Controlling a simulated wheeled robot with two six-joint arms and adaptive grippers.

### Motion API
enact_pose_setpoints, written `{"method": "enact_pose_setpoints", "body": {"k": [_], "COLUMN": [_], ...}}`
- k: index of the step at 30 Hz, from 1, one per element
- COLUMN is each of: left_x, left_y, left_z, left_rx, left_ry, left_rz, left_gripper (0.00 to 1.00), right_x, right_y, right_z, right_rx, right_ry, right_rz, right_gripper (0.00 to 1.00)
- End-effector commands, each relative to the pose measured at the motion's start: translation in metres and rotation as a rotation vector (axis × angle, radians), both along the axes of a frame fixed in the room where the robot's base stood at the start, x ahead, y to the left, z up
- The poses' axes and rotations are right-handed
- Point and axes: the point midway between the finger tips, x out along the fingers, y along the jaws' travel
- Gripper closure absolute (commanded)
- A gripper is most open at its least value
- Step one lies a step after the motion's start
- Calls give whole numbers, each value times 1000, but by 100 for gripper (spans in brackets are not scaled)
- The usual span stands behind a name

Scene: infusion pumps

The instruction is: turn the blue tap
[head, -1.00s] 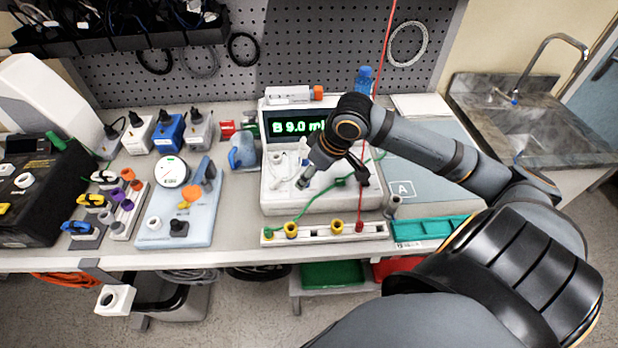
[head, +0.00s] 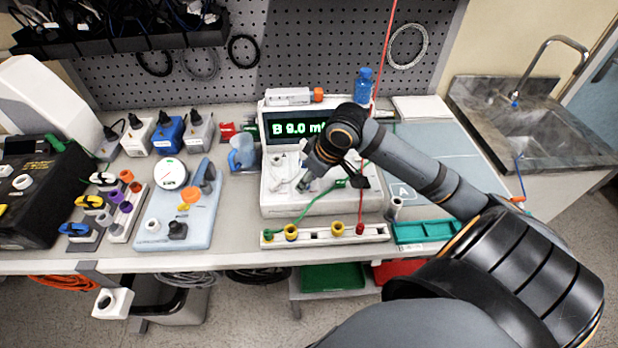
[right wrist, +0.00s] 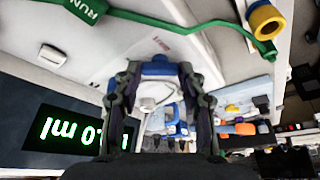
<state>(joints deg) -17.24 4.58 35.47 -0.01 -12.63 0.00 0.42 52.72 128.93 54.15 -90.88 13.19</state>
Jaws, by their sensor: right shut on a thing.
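The infusion pump (head: 325,203) is a white box on the bench, its dark screen (head: 292,127) reading B 9.0 ml in green. My right gripper (head: 303,184) is over the pump's front left. In the right wrist view, its two fingers (right wrist: 157,72) are shut on the blue tap (right wrist: 158,67), with the blue part showing between the tips. In the head view the tap is hidden by the gripper. A green line (head: 314,204) with a RUN tag (right wrist: 88,8) runs close by. My left gripper is not in view.
A rail (head: 315,236) with yellow and red fittings lies in front of the pump. A gauge board (head: 160,215) and a blue jug (head: 243,155) stand left of it. A blue bottle (head: 364,88) is behind; a teal tray (head: 425,231) is at the right.

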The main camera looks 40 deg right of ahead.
Motion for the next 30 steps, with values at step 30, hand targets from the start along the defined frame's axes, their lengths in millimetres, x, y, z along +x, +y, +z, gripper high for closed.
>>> {"method": "enact_pose_setpoints", "body": {"k": [30], "left_x": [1], "left_y": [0], "left_z": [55], "left_rx": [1], "left_ry": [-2], "left_rz": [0], "left_gripper": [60], "right_x": [-1], "right_y": [8], "right_z": [5], "right_rx": [7], "right_ry": [7], "right_rz": [-576], "right_gripper": [90]}}
